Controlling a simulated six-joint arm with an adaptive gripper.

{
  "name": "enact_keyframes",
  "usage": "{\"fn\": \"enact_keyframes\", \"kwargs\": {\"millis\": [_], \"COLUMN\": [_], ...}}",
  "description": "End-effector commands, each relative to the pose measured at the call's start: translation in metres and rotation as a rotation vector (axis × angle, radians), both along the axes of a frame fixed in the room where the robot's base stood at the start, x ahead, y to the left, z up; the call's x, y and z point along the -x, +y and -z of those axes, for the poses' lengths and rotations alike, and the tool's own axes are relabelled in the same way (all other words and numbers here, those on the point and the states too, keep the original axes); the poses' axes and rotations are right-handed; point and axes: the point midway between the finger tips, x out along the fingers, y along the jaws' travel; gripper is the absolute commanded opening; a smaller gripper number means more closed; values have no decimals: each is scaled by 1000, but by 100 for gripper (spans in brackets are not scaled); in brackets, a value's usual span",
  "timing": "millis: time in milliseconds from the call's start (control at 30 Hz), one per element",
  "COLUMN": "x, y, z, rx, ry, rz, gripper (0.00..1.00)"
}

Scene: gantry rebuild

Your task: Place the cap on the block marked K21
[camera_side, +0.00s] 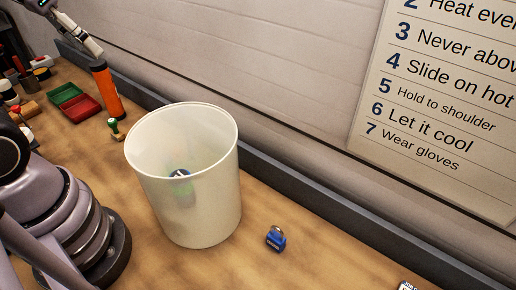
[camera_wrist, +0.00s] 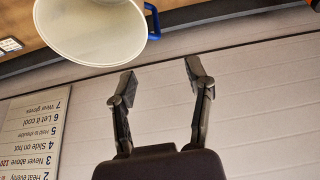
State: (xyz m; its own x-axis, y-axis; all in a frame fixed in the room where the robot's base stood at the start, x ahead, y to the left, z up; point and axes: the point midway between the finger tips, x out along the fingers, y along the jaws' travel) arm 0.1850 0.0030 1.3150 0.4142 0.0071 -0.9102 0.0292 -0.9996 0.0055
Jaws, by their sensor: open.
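My gripper (camera_wrist: 160,76) is open and empty in the wrist view, its two fingers apart against the pale wall. I do not make out the marking K21 on anything. A small blue thing (camera_side: 276,239), like a padlock, sits on the table right of a whitish bin; its blue part (camera_wrist: 153,20) also shows in the wrist view. A piece with a black-and-white label (camera_side: 407,286) is cut off at the bottom right. I cannot tell which thing is the cap.
The tall bin (camera_side: 188,213) stands mid-table; its rim (camera_wrist: 92,62) shows in the wrist view. A sign (camera_side: 440,100) hangs on the wall. The table right of the bin is mostly clear.

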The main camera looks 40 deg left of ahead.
Motion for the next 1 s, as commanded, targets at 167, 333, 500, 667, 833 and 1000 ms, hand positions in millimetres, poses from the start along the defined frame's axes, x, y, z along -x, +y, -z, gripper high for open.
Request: {"fn": "enact_keyframes", "kwargs": {"millis": [167, 333, 500, 667, 833, 1000], "x": [-51, -83, -94, -93, -90, -89], "y": [8, 18, 26, 30, 31, 31], "z": [55, 123, 187, 231, 253, 280], "rx": [13, 26, 38, 45, 49, 50], "ry": [137, 254, 346, 404, 428, 433], "rz": [-55, -108, -152, -180, -192, -193], "gripper": [52, 52, 52, 52, 52, 52]}}
